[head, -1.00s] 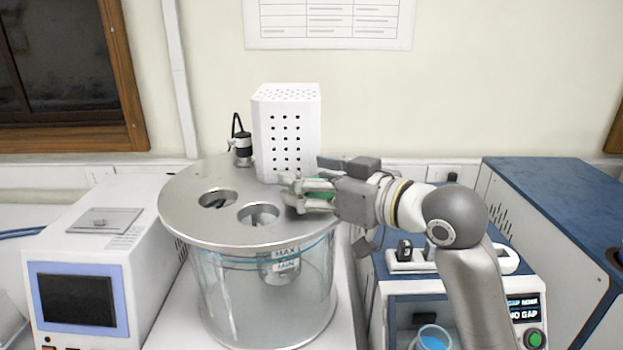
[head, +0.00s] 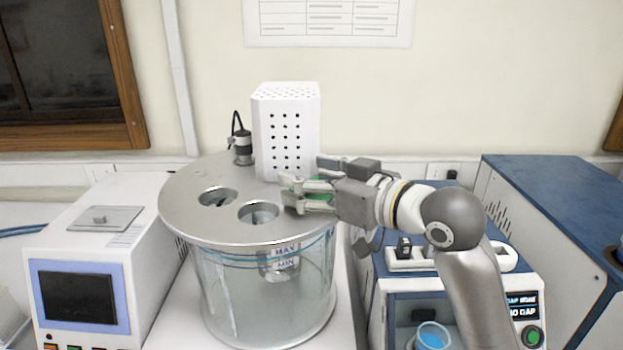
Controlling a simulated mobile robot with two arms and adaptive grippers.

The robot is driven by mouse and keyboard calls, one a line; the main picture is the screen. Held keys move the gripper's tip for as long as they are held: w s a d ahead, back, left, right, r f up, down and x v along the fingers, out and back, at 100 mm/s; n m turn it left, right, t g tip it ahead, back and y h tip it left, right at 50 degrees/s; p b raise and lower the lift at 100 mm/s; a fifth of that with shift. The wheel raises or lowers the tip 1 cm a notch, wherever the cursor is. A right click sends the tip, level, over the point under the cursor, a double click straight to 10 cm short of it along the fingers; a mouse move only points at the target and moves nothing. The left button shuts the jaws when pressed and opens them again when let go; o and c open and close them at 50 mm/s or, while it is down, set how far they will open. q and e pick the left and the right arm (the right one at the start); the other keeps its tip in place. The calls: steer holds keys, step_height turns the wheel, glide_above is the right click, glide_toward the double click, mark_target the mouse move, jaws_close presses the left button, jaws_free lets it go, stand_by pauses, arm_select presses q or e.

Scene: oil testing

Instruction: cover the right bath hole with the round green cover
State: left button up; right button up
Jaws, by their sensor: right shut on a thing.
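The bath is a clear glass vessel with a round metal lid (head: 190,225) in the head view. Two open holes show in the lid, a left hole (head: 218,197) and a right bath hole (head: 259,213). My right gripper (head: 292,194) comes in from the right over the lid's right side, to the right of the right hole. It is shut on the round green cover (head: 321,187), which is mostly hidden between and behind the fingers. I cannot tell whether the cover touches the lid. My left gripper is not in view.
A white perforated box (head: 286,135) stands at the back of the lid, with a small black-and-silver fitting (head: 243,147) beside it. A white device with a screen (head: 75,300) stands left. A blue-topped machine (head: 575,200) stands right.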

steer(key=shift+f, duration=0.3)
steer(key=o, duration=0.7)
steer(key=shift+p+v, duration=0.7)
steer(key=shift+v, duration=2.1)
steer(key=p+v, duration=0.1)
steer(key=v, duration=0.4)
steer(key=shift+s+d, duration=0.15)
steer(key=shift+d, duration=0.05)
steer(key=shift+f, duration=0.1)
